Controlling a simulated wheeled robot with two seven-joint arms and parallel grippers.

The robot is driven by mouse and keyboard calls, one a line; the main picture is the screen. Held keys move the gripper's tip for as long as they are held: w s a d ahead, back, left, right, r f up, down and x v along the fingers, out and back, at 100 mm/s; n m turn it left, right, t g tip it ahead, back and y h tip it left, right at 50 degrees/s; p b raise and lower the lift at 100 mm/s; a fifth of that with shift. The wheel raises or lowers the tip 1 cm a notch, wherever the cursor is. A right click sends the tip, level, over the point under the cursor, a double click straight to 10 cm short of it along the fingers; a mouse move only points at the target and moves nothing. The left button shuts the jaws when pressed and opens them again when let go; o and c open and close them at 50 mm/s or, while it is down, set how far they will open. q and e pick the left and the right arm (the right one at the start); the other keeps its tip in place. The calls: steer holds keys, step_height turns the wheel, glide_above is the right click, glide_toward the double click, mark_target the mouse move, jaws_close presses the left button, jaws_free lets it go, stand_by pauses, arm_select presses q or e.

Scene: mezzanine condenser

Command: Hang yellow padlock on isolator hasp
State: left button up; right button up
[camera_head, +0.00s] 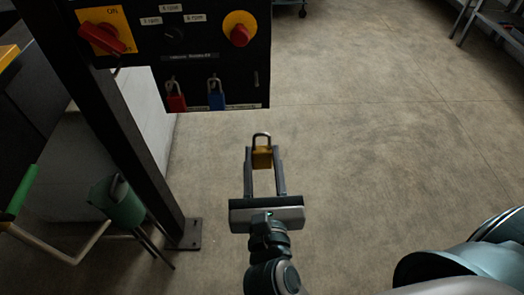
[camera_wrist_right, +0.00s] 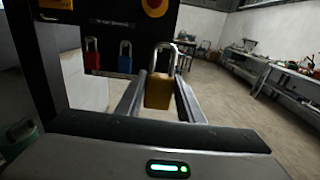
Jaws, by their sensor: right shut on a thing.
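The yellow padlock (camera_head: 262,157) is upright between the fingertips of my right gripper (camera_head: 263,160), shackle up. My right gripper is shut on its body, out in front of and below the black panel. The padlock also shows in the right wrist view (camera_wrist_right: 158,92), with its silver shackle above the fingers. The isolator (camera_head: 103,38), a red rotary handle on a yellow plate, is at the panel's upper left. A small metal piece (camera_head: 117,71), perhaps the hasp, shows below it, apart from the padlock. My left gripper is not in view.
A red padlock (camera_head: 176,98) and a blue padlock (camera_head: 216,96) hang on the panel's lower part, beside an empty peg (camera_head: 256,78). A red button (camera_head: 240,34) is at upper right.

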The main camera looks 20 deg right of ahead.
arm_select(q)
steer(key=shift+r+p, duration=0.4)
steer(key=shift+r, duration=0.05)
arm_select(e)
steer(key=shift+v, duration=1.4)
steer(key=shift+w+d+f+y, duration=0.2)
steer(key=shift+w+f+y, duration=0.1)
steer(key=shift+f, duration=0.1)
arm_select(q)
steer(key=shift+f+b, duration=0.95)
steer(key=shift+b, duration=0.05)
arm_select(e)
steer(key=w+d+f+n+y, duration=0.3)
steer(key=w+d+f+y, duration=0.1)
steer(key=d, duration=0.3)
steer(key=shift+w+f+t, duration=0.3)
steer(key=shift+w+f, duration=0.4)
steer(key=shift+d, duration=0.15)
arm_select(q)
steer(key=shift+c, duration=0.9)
